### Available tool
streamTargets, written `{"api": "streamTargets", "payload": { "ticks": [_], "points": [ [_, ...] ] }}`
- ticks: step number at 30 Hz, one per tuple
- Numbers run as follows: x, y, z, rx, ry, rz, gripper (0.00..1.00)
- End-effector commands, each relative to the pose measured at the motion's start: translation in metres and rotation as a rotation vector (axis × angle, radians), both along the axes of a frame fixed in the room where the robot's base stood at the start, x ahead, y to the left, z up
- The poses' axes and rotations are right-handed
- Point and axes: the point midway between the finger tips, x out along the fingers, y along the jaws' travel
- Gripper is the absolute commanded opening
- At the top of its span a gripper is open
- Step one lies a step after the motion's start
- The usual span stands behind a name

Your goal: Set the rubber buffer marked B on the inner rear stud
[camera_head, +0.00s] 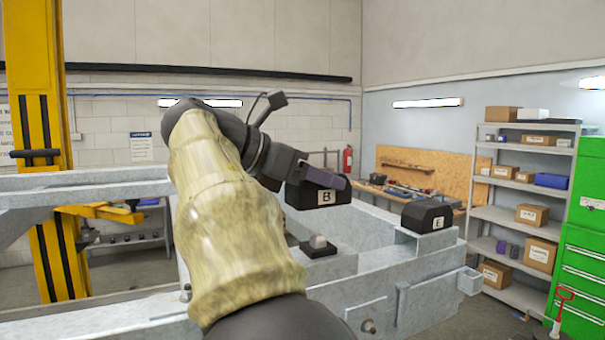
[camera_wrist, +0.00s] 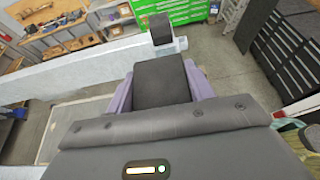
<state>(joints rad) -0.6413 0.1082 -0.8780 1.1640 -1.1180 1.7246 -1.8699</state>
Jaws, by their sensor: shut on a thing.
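The black rubber buffer marked B (camera_head: 325,197) is held in my gripper (camera_head: 324,178), whose purple jaws are shut on it. In the wrist view the buffer's dark top (camera_wrist: 161,82) shows between the two purple fingers (camera_wrist: 199,82). It hangs roughly level over the grey trailer frame (camera_head: 380,262); whether it touches the frame I cannot tell. A second black buffer, marked E (camera_head: 430,216), sits on the frame's right part and shows ahead in the wrist view (camera_wrist: 161,30). No bare stud is clearly visible; the area under buffer B is hidden.
A black block with a pale domed top (camera_head: 318,247) sits on the frame below buffer B. A yellow lift post (camera_head: 40,150) stands at left. A shelf with boxes (camera_head: 520,215), green cabinet (camera_head: 585,220) and workbench (camera_head: 400,190) stand beyond.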

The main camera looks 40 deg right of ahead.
Motion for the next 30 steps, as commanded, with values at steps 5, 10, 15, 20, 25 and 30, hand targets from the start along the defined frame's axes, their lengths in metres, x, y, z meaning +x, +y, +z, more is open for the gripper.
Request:
{"api": "streamTargets", "payload": {
  "ticks": [5,10,15,20,25,30],
  "points": [
    [0.000,0.000,0.000,-0.001,-0.001,0.000,0.22],
    [0.000,0.000,0.000,-0.001,-0.001,0.000,0.22],
    [0.000,0.000,-0.003,0.000,0.001,0.000,0.22],
    [0.000,0.000,-0.014,0.000,0.001,0.002,0.22],
    [0.000,0.000,-0.029,0.001,0.001,0.002,0.22],
    [0.000,0.000,-0.040,0.000,0.000,0.001,0.22]
  ]
}}
